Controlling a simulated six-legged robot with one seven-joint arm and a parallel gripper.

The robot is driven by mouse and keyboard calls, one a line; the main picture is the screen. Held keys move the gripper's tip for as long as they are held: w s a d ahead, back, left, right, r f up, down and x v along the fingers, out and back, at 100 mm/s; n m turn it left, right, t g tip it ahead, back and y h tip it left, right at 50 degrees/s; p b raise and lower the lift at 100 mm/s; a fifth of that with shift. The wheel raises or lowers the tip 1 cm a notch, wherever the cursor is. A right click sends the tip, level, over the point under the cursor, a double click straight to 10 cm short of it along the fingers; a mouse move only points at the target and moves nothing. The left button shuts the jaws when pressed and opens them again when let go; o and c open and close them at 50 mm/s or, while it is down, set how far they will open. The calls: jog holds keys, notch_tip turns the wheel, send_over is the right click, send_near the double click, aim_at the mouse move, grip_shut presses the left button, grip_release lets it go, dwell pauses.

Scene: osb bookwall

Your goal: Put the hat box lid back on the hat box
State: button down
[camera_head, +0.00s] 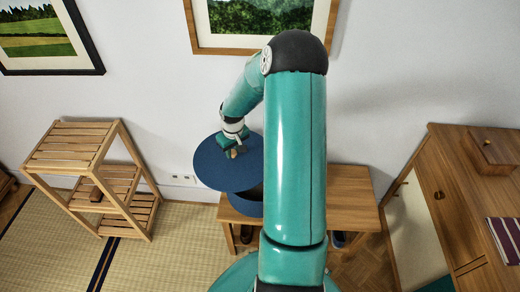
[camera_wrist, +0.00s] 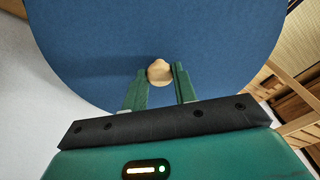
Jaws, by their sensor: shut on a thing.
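The hat box lid (camera_head: 222,172) is a round dark blue disc with a small tan knob (camera_wrist: 160,72) at its middle. My gripper (camera_wrist: 160,84) is shut on the knob, with one green finger on each side of it. In the head view my gripper (camera_head: 233,152) holds the lid above and to the left of the hat box (camera_head: 246,206). The blue hat box stands on a wooden bench (camera_head: 345,188). The lid and my arm hide much of the box, so I cannot tell the exact gap between lid and box.
A slatted wooden shelf (camera_head: 75,146) stands at the left on tatami matting. A wooden desk (camera_head: 450,200) with a striped book (camera_head: 506,238) is at the right. Shoes (camera_head: 338,239) sit under the bench. Framed pictures (camera_head: 45,35) hang on the wall behind.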

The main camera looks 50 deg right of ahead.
aim_at(259, 154)
jog(key=s+d, duration=0.2)
jog(key=s+d+f, duration=0.1)
jog(key=s+d, duration=0.1)
jog(key=d, duration=0.1)
jog(key=s+d+f, duration=0.1)
jog(key=s+d, duration=0.1)
jog(key=shift+d, duration=0.35)
jog(key=shift+f, duration=3.35)
jog(key=shift+f, duration=0.5)
jog(key=c, duration=1)
grip_release()
jog(key=shift+c, duration=0.2)
jog(key=r, duration=0.4)
jog(key=s+r, duration=0.1)
jog(key=r, duration=0.8)
jog(key=shift+s+a+r, duration=0.15)
jog(key=shift+s+r, duration=0.2)
jog(key=shift+r, duration=0.05)
